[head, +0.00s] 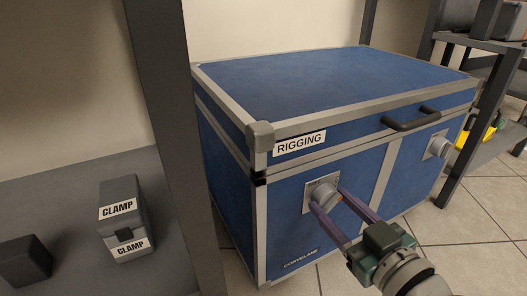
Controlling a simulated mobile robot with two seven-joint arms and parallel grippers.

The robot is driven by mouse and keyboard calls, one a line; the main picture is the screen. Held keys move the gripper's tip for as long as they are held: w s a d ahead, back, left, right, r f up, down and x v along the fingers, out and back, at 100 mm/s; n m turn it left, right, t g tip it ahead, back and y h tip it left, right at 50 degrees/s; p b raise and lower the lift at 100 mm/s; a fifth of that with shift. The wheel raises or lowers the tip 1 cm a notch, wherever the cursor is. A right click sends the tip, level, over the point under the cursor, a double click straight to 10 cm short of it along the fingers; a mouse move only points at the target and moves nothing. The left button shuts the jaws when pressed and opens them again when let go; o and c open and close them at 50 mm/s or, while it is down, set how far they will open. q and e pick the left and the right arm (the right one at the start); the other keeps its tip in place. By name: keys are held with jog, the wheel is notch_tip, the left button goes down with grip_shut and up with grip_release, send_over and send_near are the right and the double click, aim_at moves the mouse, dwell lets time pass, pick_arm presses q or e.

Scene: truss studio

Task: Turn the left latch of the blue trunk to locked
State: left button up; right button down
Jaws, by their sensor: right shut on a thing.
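The blue trunk (310,85) has grey metal edges, a "RIGGING" label and a closed lid. Its left latch (323,193) is a round grey knob on a square plate on the front face. My right gripper (327,200) comes in from the lower right, its two purple fingers shut on the left latch. The fingers partly cover the knob, so I cannot tell its turn position. The right latch (440,147) shows on the same face, apart from the gripper. My left gripper is not in view.
A dark handle (411,119) sticks out from the trunk's front. A dark upright post (178,120) stands close at the left. A grey shelf (75,200) holds a grey "CLAMP" box (123,220). Shelving with a yellow item (490,133) stands at the right. Tiled floor (470,215) is open at front right.

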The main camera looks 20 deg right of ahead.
jog(key=m, duration=0.4)
jog(key=shift+d+r+y+p, duration=0.1)
jog(key=shift+y+p, duration=0.25)
jog(key=shift+y, duration=0.05)
jog(key=shift+m+y, duration=0.3)
jog(key=shift+m, duration=1.5)
jog(key=shift+c, duration=1.3)
grip_release()
jog(key=s+r+p, duration=0.1)
jog(key=s+p, duration=0.3)
jog(key=s, duration=0.6)
jog(key=shift+d+r, duration=0.15)
jog(key=shift+d, duration=0.3)
jog(key=shift+p, duration=0.3)
